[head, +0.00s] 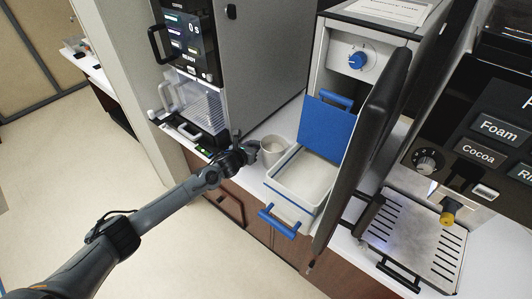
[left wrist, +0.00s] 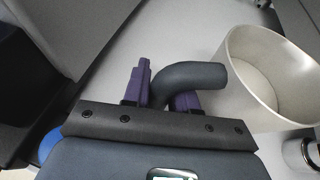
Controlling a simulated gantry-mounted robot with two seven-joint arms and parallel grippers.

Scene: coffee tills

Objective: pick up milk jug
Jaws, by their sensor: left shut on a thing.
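The milk jug (head: 271,152) is a small cream-coloured cup at the counter's front edge, beside the open white drawer. In the left wrist view the jug (left wrist: 270,75) is upright, with a dark curved handle (left wrist: 198,76) pointing toward me. My left gripper (head: 253,147) is at the jug's left side. In the left wrist view its purple fingers (left wrist: 160,92) are on either side of the handle, shut on it. The finger pads are partly hidden behind the handle and gripper body. I cannot tell whether the jug's base touches the counter. My right gripper is not in view.
The white drawer (head: 280,187) with a blue handle (head: 278,221) sticks out just right of the jug. A dark open door (head: 365,145) stands beyond it. A coffee machine (head: 188,40) with a drip tray is on the left. Open floor (head: 90,190) lies in front.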

